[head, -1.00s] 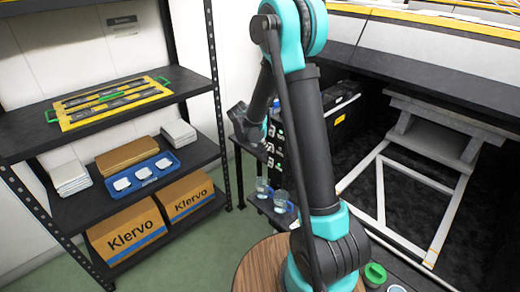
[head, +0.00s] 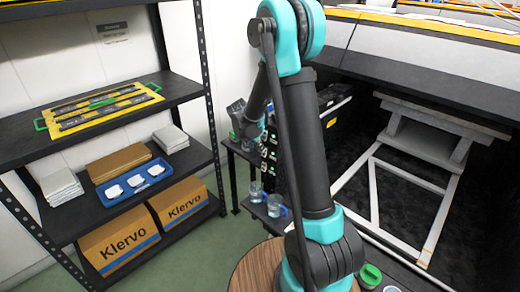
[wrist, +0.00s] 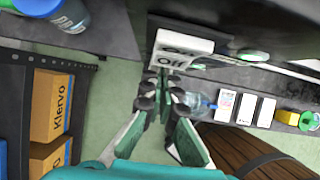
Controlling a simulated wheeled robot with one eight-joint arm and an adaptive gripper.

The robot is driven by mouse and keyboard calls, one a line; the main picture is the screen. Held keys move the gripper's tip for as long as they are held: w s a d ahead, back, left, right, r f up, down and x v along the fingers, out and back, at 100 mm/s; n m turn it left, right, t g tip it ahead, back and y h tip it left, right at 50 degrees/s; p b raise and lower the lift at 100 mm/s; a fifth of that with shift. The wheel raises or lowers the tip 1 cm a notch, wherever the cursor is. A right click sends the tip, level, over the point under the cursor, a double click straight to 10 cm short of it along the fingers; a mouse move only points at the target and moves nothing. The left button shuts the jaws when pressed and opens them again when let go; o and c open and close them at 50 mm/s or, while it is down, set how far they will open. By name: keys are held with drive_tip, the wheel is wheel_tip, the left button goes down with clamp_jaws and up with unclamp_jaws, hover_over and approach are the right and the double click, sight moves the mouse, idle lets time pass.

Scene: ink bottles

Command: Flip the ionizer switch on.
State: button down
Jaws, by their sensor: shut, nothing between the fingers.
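In the head view my gripper (head: 243,118) is by the dark rack beyond my arm, and the switch cannot be made out there.
A dark shelf unit (head: 110,112) stands at the left with Klervo boxes (head: 120,242) and a blue tray (head: 136,182). Clear cups (head: 257,190) stand on a low dark shelf. A round wooden top (head: 252,272) is near my arm's base. Green floor lies between.

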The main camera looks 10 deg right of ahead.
drive_tip(key=shift+r, duration=0.75)
drive_tip(key=a+v, duration=0.1)
drive_tip(key=v, duration=1)
drive_tip(key=shift+s, duration=0.4)
